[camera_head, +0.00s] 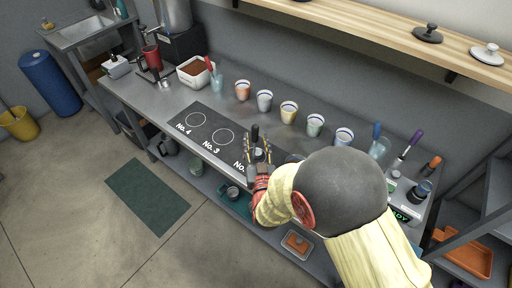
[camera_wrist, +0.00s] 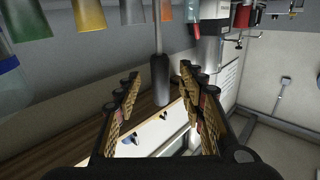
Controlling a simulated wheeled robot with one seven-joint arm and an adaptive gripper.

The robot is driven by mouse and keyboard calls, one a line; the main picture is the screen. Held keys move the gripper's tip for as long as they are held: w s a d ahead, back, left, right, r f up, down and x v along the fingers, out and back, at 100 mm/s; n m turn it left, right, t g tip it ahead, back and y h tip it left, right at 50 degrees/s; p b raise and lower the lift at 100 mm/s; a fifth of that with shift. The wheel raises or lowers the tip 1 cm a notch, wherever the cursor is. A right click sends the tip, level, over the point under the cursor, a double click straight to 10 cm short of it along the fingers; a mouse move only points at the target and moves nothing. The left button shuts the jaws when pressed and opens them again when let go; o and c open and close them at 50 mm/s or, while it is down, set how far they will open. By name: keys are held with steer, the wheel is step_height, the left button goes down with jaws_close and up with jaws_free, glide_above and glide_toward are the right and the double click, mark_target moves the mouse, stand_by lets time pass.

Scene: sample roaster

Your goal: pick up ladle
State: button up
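A thin upright grey rod with a dark grip, which looks like the ladle (camera_wrist: 160,80), stands between my fingers in the wrist view. Gaps show on both sides of the grip. Its dark top also shows in the head view (camera_head: 255,132), over the mat near the counter front. Its lower end is not clear. My gripper (camera_head: 258,142) is open around or just before the handle; I cannot tell the exact depth. The open fingers also show in the wrist view (camera_wrist: 158,82).
A dark numbered mat (camera_head: 206,128) lies on the steel counter (camera_head: 150,93). Several striped cups (camera_head: 289,112) stand in a row behind. A white bin of brown grounds (camera_head: 194,71) is at the left. A wooden shelf (camera_head: 380,30) runs above. Handled tools stand at the right.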

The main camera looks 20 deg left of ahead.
mark_target(255, 138)
steer(key=x, duration=0.3)
steer(key=shift+w+a+b, duration=0.1)
steer(key=shift+w+b, duration=0.05)
steer(key=shift+b, duration=0.2)
steer(key=shift+r, duration=0.1)
steer(key=shift+c, duration=1.2)
steer(key=c, duration=0.8)
jaws_close()
